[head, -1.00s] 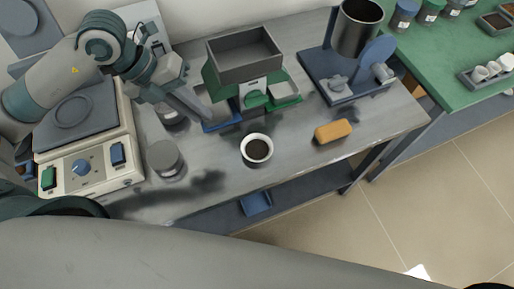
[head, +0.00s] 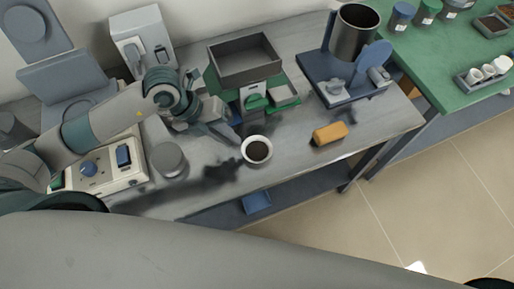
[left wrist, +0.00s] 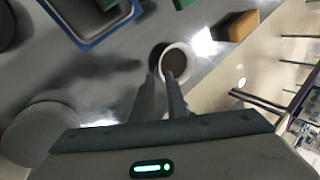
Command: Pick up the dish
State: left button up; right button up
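The dish (head: 257,149) is a small white round cup with dark contents, upright near the front edge of the grey bench. It also shows in the left wrist view (left wrist: 176,62), just beyond the fingertips. My left gripper (head: 238,139) is just left of the dish, with its fingers pointing towards it. In the left wrist view its two fingers (left wrist: 160,80) stand apart with a narrow gap and nothing held between them. I cannot tell whether a fingertip touches the rim. My right gripper is not in view.
A grey cylinder (head: 169,159) stands left of the dish, and an orange block (head: 330,133) lies to its right. Behind are a green device with a grey tray (head: 244,60) and a blue stand with a metal cup (head: 356,32). The bench between dish and block is clear.

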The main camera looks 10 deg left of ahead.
aim_at(248, 154)
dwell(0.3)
pick_arm(q)
jog(key=shift+d+f+p, duration=0.2)
jog(key=shift+p, duration=0.1)
jog(key=p+x, duration=0.2)
jog(key=x, duration=0.2)
jog(key=shift+s+d+r, duration=0.1)
jog(key=shift+s+d, duration=0.05)
jog(key=shift+s, duration=0.05)
jog(key=shift+d+f, duration=0.1)
jog(key=shift+f, duration=0.25)
jog(key=shift+c, duration=0.3)
grip_shut()
jog(key=shift+r, duration=0.1)
